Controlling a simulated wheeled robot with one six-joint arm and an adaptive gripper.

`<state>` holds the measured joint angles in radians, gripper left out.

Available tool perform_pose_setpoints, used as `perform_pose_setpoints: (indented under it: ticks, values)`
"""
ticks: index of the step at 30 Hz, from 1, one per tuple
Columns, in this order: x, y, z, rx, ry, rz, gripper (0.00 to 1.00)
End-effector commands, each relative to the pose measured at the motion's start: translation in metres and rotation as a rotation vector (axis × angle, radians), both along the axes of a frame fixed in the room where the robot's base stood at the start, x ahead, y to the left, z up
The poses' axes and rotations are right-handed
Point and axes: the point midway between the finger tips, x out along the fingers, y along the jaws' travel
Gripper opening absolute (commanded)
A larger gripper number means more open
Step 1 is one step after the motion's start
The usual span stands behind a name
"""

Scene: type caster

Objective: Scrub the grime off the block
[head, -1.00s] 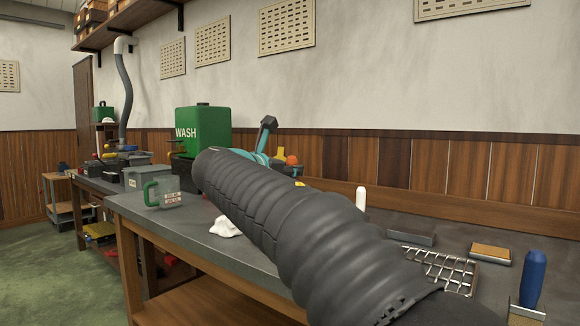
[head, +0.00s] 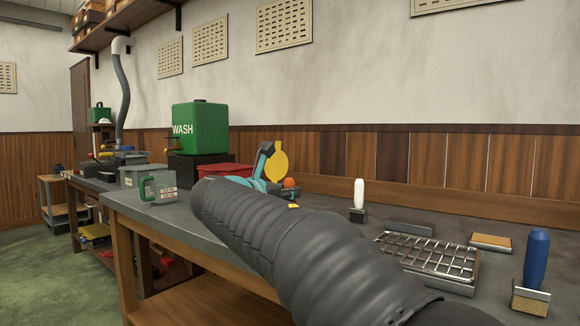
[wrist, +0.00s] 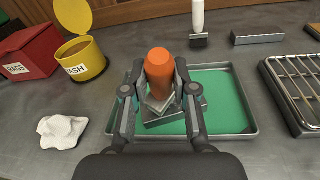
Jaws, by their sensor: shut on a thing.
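My gripper (wrist: 160,97) is shut on an upright orange handle (wrist: 160,68) in the wrist view. The handle stands over a green-floored tray (wrist: 228,100) with a grey rim. A grey metallic block (wrist: 180,121) sits in the tray right under the handle, partly hidden by the fingers. The lower end of the held tool is hidden too, so I cannot tell whether it touches the block or whether grime shows. In the head view my arm hides the tray, and a small orange top (head: 290,183) shows beyond it.
A white cloth (wrist: 62,131) lies left of the tray. A red bin (wrist: 30,52) and yellow can (wrist: 82,60) stand behind it. A blue-handled brush (head: 536,262) stands at the right.

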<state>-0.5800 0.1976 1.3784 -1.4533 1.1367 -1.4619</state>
Motion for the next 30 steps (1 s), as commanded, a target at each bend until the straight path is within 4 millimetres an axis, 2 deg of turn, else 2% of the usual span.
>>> perform_pose_setpoints:
  ticks: [11, 13, 16, 22, 27, 29, 30]
  values:
    - [0.005, 0.029, 0.000, 0.001, 0.001, -0.006, 0.00]
    - [0.004, 0.033, -0.005, 0.002, -0.001, -0.002, 0.00]
    - [0.002, 0.026, 0.003, 0.001, -0.001, 0.000, 0.00]
    - [-0.002, 0.019, 0.001, 0.001, 0.000, 0.016, 0.00]
    - [-0.003, 0.004, 0.000, 0.001, 0.000, 0.014, 0.00]
    - [-0.002, 0.004, 0.009, 0.000, 0.001, 0.012, 0.00]
    - [-0.002, 0.002, 0.022, 0.002, -0.002, 0.011, 0.00]
